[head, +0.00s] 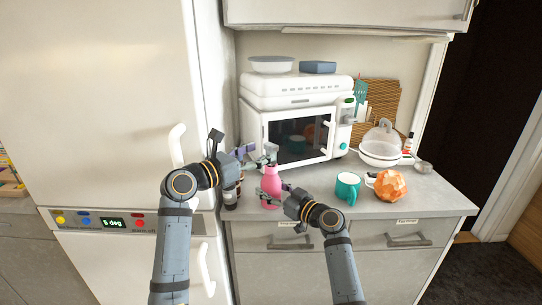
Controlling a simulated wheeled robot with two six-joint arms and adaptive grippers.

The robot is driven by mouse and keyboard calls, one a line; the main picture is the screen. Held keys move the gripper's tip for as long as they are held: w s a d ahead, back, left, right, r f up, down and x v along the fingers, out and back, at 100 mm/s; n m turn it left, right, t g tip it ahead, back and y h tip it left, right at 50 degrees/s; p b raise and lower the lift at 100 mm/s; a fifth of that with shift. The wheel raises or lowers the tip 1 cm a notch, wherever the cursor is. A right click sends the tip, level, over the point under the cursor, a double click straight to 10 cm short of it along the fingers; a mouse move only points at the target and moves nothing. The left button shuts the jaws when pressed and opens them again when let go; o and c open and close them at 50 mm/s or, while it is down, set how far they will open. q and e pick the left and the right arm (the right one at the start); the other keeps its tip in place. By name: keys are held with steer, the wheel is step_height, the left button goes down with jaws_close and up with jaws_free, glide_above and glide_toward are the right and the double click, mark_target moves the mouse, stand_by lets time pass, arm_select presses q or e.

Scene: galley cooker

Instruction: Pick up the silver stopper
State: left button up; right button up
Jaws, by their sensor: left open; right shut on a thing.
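A pink bottle (271,188) stands upright near the counter's front edge, left of the teal mug. My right gripper (279,190) is shut on its body from the right. My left gripper (266,157) is open at the height of the bottle's top, with its fingers close around or beside it. I cannot clearly make out the silver stopper; small grey parts at the bottle's top blend with the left gripper's fingers. Whether the fingers touch anything there, I cannot tell.
A white microwave (285,120) stands behind the bottle. To the right are a teal mug (347,188), an orange faceted object (390,185), a white bowl (380,157) and a small metal cup (424,167). A dark bottle (230,198) is by my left wrist. The tall white fridge (100,100) bounds the left.

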mark_target(268, 148)
arm_select(q)
steer(key=x, duration=0.5)
steer(key=shift+w+f, duration=0.1)
steer(key=shift+w, duration=0.05)
steer(key=c, duration=1.2)
